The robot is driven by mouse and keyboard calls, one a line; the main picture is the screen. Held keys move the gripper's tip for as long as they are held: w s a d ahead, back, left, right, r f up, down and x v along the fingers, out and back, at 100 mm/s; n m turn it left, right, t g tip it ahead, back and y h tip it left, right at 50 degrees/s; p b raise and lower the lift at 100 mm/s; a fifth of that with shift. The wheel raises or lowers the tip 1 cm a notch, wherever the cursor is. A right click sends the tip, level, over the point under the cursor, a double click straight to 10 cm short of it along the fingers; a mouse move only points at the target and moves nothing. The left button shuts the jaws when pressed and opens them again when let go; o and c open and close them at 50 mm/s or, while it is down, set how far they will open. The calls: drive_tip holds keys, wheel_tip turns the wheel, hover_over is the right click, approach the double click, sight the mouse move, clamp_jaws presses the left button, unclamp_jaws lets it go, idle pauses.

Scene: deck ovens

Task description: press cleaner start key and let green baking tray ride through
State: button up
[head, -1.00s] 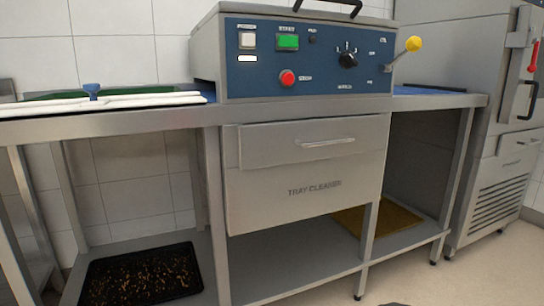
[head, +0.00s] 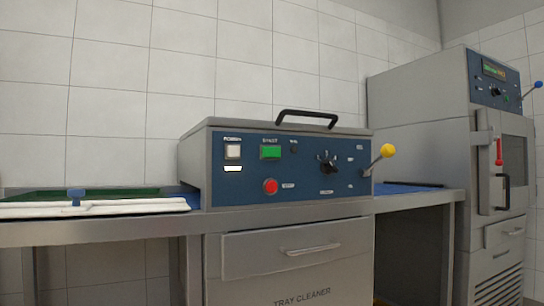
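The tray cleaner (head: 240,175) is a grey box with a blue front panel on a steel bench in the head view. Its green key (head: 270,152), likely the start key, is at the upper left of the panel. A white key (head: 232,151) is to its left and a red button (head: 270,186) below. My gripper is not in view.
A yellow-knobbed lever (head: 388,151) sticks out at the cleaner's right. A blue surface (head: 420,188) lies on the bench right of the machine. A tall grey oven (head: 420,105) with a red handle stands at the far right. A drawer (head: 290,250) sits below the cleaner.

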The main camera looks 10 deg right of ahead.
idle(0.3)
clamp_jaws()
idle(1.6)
